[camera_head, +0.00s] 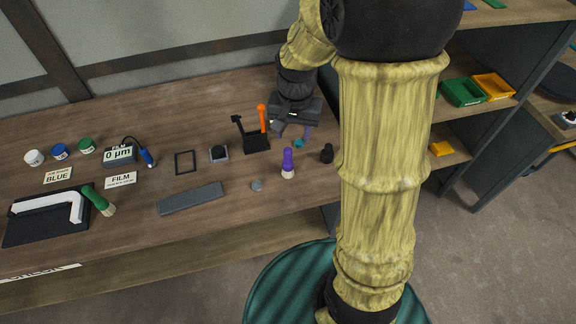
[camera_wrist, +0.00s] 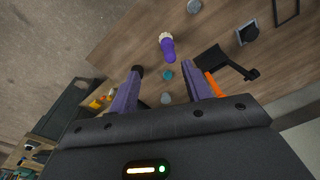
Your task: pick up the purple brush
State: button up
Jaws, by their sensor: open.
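A small teal item (camera_wrist: 168,75) shows on the bench in the gap between the fingers.
A black holder (camera_head: 256,141) with an orange-handled tool stands left of my gripper. A small black item (camera_head: 327,153) is right of the brush, and a grey round piece (camera_head: 256,186) is left of it. Bench space in front is clear.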

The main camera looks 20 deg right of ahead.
aim_at(287, 150)
jog(key=w+m, duration=0.2)
jog(key=w, duration=0.2)
jog(key=shift+w+a+r+m+g, duration=0.1)
jog(key=shift+w+r+m+g, duration=0.15)
jog(key=shift+r+m+g, duration=0.15)
jog(key=shift+f, duration=0.1)
notch_tip(287, 150, down, 12)
jog(key=shift+f+p, duration=0.1)
jog(key=shift+p, duration=1)
jog(key=shift+f, duration=0.1)
jog(key=shift+w+f+p, duration=0.1)
jog(key=shift+f+p, duration=0.9)
jog(key=shift+f, duration=1.5)
